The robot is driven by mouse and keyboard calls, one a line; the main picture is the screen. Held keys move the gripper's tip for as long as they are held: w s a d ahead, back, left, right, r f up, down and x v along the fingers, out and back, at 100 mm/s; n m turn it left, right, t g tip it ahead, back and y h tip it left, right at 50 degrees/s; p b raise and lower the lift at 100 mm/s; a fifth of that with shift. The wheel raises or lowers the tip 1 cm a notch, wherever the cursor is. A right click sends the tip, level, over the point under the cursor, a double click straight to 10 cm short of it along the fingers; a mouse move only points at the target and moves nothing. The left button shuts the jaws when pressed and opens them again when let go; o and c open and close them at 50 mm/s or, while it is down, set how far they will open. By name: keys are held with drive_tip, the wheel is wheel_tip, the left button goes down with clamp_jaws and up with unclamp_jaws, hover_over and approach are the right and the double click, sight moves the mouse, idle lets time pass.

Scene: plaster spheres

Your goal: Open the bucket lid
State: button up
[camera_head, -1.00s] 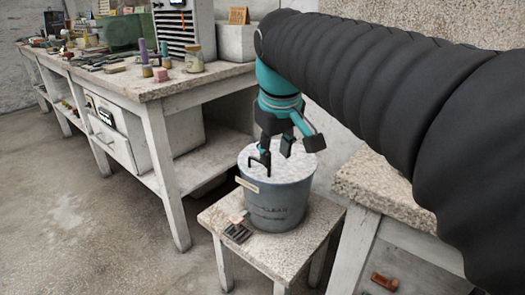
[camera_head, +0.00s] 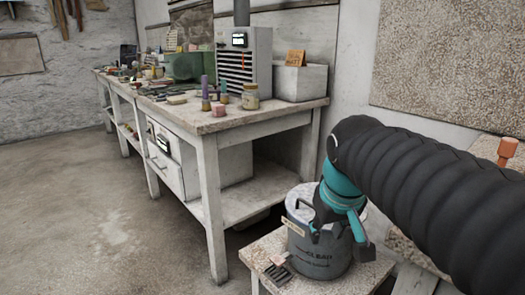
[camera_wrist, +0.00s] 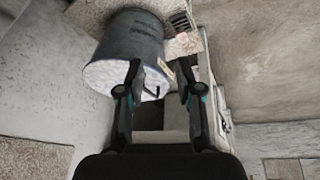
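The grey bucket (camera_head: 318,262) stands upright on a small stool-like table, with dark lettering on its side. Its pale lid (camera_head: 296,194) covers the top, and a dark handle (camera_head: 304,204) shows on it. My gripper (camera_head: 339,237) overlaps the bucket's right side and hides part of the lid. In the wrist view the gripper (camera_wrist: 160,76) is open with nothing held between its fingers. There the bucket (camera_wrist: 130,40) and lid (camera_wrist: 108,76) lie beyond the left finger, and the dark handle (camera_wrist: 152,92) shows just right of that finger. Contact with it cannot be told.
The small table (camera_head: 262,245) carries a dark slatted item (camera_head: 277,271) beside the bucket. An orange-topped object (camera_head: 507,148) is at the right. The floor at left is clear.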

drive_tip(key=s+f+m+t, duration=0.1)
drive_tip(key=s+f, duration=0.8)
drive_tip(key=s, duration=0.2)
drive_tip(key=shift+d+m, duration=0.3)
drive_tip(key=shift+m, duration=0.1)
drive_tip(key=c, duration=0.4)
drive_tip(key=f, duration=0.1)
drive_tip(key=a+b, duration=0.1)
drive_tip(key=f, duration=0.1)
drive_tip(key=shift+w+a+f+n+y+b, duration=0.15)
drive_tip(key=shift+w+f+n+y+b, duration=0.1)
drive_tip(key=shift+f+n+y+b, duration=0.05)
clamp_jaws()
drive_tip(key=n+g+h+b, duration=0.1)
drive_tip(key=n+h+b, duration=0.55)
drive_tip(key=n, duration=1.75)
approach(308, 215)
drive_tip(key=b+x, duration=0.2)
drive_tip(key=x, duration=0.3)
drive_tip(key=shift+w+d+f, duration=0.15)
drive_tip(key=shift+d+f, duration=0.1)
